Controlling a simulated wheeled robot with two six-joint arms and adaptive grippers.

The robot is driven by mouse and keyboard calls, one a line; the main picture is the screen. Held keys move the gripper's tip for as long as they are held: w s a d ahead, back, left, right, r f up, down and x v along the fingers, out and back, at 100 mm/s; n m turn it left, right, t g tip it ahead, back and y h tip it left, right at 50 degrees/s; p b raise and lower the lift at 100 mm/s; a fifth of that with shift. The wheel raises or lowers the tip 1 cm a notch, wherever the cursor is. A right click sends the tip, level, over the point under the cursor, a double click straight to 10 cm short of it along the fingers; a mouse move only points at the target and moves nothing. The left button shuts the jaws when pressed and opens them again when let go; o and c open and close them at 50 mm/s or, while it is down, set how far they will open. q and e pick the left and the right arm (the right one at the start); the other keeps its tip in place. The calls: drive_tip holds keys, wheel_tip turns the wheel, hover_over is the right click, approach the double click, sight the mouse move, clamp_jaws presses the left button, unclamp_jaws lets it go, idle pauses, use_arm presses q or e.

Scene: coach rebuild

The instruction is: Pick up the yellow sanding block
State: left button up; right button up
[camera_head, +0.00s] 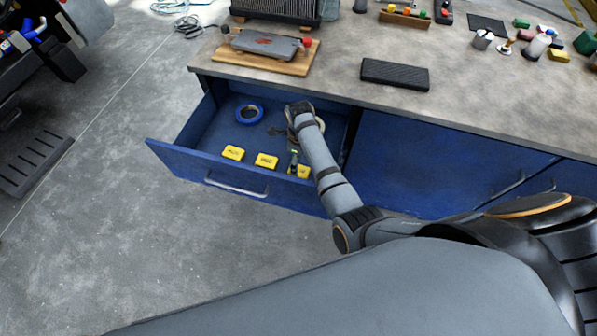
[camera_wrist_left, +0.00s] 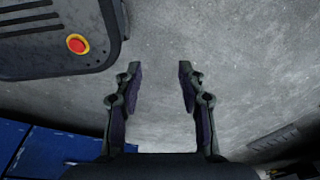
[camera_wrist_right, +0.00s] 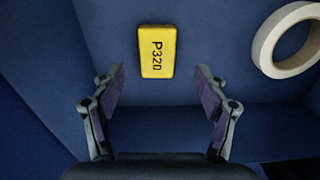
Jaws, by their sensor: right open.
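Three yellow sanding blocks lie in a row near the front of the open blue drawer (camera_head: 172,156): a left one (camera_head: 233,153), a middle one (camera_head: 266,160) and a right one (camera_head: 303,172). My right gripper (camera_head: 294,161) reaches down into the drawer and partly hides the right block. In the right wrist view a yellow block marked P320 (camera_wrist_right: 157,48) lies ahead, roughly centred between the open, empty fingers (camera_wrist_right: 159,72). My left gripper (camera_wrist_left: 157,70) is open and empty above the grey floor; it is outside the head view.
A blue tape roll (camera_head: 249,113) lies in the drawer, and a beige tape roll (camera_wrist_right: 290,40) lies right of the marked block. The bench top (camera_head: 340,50) above holds a wooden board (camera_head: 290,66) and a black ribbed block (camera_head: 395,75).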

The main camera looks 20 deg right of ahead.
drive_tip(key=shift+f, duration=0.2)
drive_tip(key=f, duration=0.4)
drive_tip(key=shift+s+a, duration=0.15)
drive_tip(key=shift+s, duration=0.05)
drive_tip(key=shift+f, duration=0.4)
use_arm(q)
drive_tip(key=shift+s+d, duration=0.1)
drive_tip(key=shift+s, duration=0.55)
use_arm(e)
drive_tip(key=shift+c, duration=0.4)
drive_tip(key=c, duration=1.2)
use_arm(q)
drive_tip(key=shift+w, duration=0.15)
use_arm(e)
drive_tip(key=shift+o, duration=0.2)
use_arm(q)
drive_tip(key=shift+r, duration=0.1)
use_arm(e)
drive_tip(key=shift+r, duration=0.2)
